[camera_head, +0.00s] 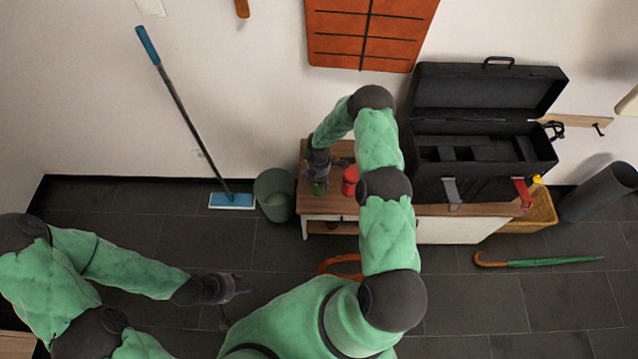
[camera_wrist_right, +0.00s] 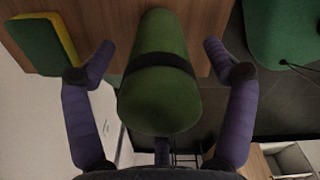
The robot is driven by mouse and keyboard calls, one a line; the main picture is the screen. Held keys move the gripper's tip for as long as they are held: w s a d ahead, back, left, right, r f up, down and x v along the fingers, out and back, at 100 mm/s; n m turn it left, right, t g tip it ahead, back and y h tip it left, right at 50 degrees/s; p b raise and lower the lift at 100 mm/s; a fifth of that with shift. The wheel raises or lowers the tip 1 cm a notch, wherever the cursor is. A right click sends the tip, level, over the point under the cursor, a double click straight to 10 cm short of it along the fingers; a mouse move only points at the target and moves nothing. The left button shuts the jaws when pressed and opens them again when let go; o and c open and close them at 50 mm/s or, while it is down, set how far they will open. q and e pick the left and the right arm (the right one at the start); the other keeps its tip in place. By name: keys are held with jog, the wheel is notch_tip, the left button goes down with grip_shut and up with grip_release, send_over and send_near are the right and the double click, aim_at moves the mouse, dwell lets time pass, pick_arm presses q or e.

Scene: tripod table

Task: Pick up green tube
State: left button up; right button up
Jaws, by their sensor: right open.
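The green tube (camera_wrist_right: 160,95), a dark green cylinder with a black band, stands out large in the right wrist view. My right gripper (camera_wrist_right: 158,62) is open, with one purple finger on each side of the tube and a visible gap to each. In the head view my right gripper (camera_head: 318,168) points down over the left end of the wooden table, and a small part of the tube (camera_head: 320,188) shows under it. My left gripper (camera_head: 236,289) is over the floor at the lower left, far from the tube; its fingers are too small to judge.
A red object (camera_head: 350,181) stands on the table just right of the tube. A green and yellow block (camera_wrist_right: 36,45) lies on the tabletop. An open black case (camera_head: 482,160) fills the table's right part. A green bucket (camera_head: 273,196) stands on the floor left of the table.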

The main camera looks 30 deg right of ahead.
jog(key=c, duration=1.5)
jog(key=shift+r, duration=0.1)
jog(key=shift+c, duration=0.2)
